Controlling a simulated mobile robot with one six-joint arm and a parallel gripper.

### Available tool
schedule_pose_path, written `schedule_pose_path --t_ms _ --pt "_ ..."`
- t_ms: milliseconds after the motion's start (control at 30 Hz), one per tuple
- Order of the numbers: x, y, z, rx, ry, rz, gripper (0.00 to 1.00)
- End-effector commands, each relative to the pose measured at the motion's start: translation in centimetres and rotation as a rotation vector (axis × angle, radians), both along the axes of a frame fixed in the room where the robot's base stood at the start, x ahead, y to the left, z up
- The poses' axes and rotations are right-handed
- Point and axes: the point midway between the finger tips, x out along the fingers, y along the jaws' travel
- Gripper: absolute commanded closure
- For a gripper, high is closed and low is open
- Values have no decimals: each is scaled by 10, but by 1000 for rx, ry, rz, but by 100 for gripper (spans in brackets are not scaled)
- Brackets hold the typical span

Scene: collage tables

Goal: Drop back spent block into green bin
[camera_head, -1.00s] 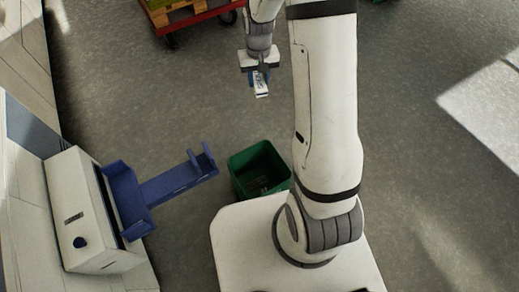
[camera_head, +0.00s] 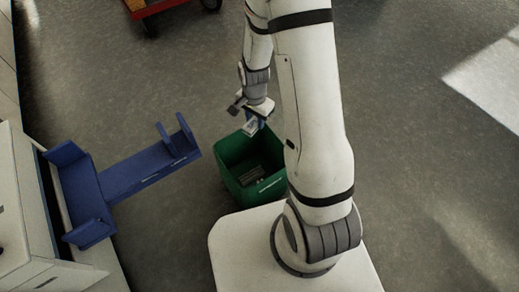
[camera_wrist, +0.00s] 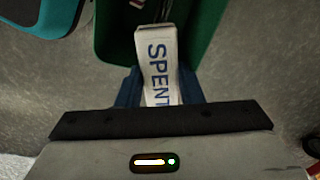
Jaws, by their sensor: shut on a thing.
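The spent block (camera_wrist: 158,62) is a pale block with "SPENT" in blue letters, held in my gripper (camera_wrist: 160,92) in the wrist view. In the head view, my gripper (camera_head: 256,116) is shut on the block (camera_head: 250,128) near the back rim of the green bin (camera_head: 229,188). The green bin (camera_wrist: 203,48) also shows beyond the block in the wrist view. Dark, small items (camera_head: 252,175) lie on the bin's floor. How high the block is above the rim is hard to tell.
A blue bracket-like tray (camera_head: 150,170) juts from a white cabinet (camera_head: 22,205) to the left of the bin. A red cart (camera_head: 153,6) stands at the top. The grey floor around the bin is mostly clear.

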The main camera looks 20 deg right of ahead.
Motion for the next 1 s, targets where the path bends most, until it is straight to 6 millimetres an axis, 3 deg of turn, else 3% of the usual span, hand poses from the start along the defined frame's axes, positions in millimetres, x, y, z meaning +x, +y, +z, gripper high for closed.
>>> schedule_pose_path --t_ms 33,200,633,1000 --pt "-5 0 -33 0 3 -45 88" --pt "-15 0 -72 0 2 -178 88" --pt "-21 1 -101 0 0 -261 88" --pt "-21 1 -144 0 0 -259 88"
